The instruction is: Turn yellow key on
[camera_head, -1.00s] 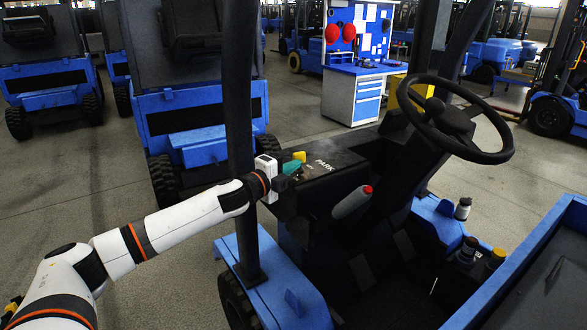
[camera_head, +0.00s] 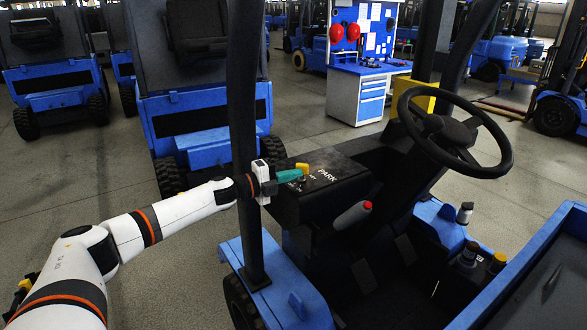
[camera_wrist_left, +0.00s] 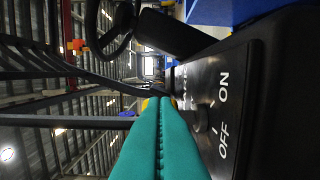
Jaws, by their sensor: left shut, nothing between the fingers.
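The yellow key (camera_head: 302,168) stands on top of the black console of the blue vehicle, beside the PARK label. My left gripper (camera_head: 298,175) reaches in from the left with its teal fingers beside the key; whether they touch it I cannot tell. In the left wrist view the teal fingers (camera_wrist_left: 160,104) are pressed together, with nothing between them. A small yellow patch (camera_wrist_left: 146,103) shows just past their tips, mostly hidden. A black knob (camera_wrist_left: 203,118) sits by the ON and OFF lettering on the panel. My right gripper is out of view.
A dark upright post (camera_head: 243,130) stands close to my left wrist. The steering wheel (camera_head: 455,130) is further right.

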